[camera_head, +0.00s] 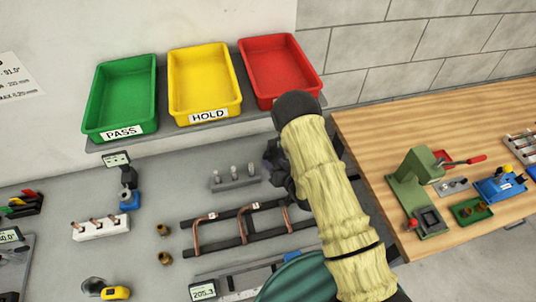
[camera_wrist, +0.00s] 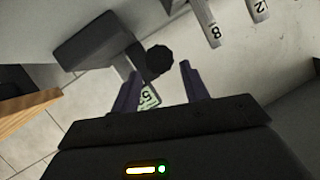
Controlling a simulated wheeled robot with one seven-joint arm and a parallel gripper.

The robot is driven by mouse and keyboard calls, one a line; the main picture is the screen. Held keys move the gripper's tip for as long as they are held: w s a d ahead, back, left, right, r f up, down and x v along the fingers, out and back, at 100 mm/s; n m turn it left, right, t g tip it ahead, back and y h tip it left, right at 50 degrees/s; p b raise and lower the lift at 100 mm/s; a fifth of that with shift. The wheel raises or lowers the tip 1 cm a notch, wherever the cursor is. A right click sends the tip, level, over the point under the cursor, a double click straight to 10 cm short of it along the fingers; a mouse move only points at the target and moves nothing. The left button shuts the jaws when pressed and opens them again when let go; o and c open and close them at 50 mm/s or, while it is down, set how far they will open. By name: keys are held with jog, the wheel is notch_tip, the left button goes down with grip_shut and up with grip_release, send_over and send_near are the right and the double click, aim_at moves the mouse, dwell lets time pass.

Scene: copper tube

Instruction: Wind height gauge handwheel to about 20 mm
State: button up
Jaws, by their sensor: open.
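In the wrist view, a dark round knob that looks like the height gauge's handwheel (camera_wrist: 159,59) lies between and just beyond my fingertips. I cannot tell whether the fingers touch it. A grey block (camera_wrist: 92,38) on the gauge is behind it to the left. A small greenish display (camera_wrist: 149,98) shows partly between the fingers, its reading cut off. My gripper (camera_wrist: 160,70) is open, one finger on each side of the knob. In the head view, my gripper (camera_head: 274,168) is a dark shape beside my yellow-sleeved arm. I cannot make out the gauge there; my arm likely hides it.
A pin stand (camera_head: 235,180) is left of my gripper; its numbered pins (camera_wrist: 213,30) show in the wrist view. A rack with copper tubes (camera_head: 245,228) lies below. Green (camera_head: 95,105), yellow (camera_head: 176,95) and red (camera_head: 252,65) trays stand behind. A wooden bench (camera_head: 380,125) is right.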

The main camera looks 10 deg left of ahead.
aim_at(270, 158)
jog(key=p+x, duration=0.1)
jog(key=x, duration=0.3)
jog(key=shift+w, duration=0.2)
jog(key=shift+p+x, duration=0.35)
jog(key=shift+x, duration=0.4)
jog(key=shift+c, duration=0.5)
jog(key=c, duration=0.6)
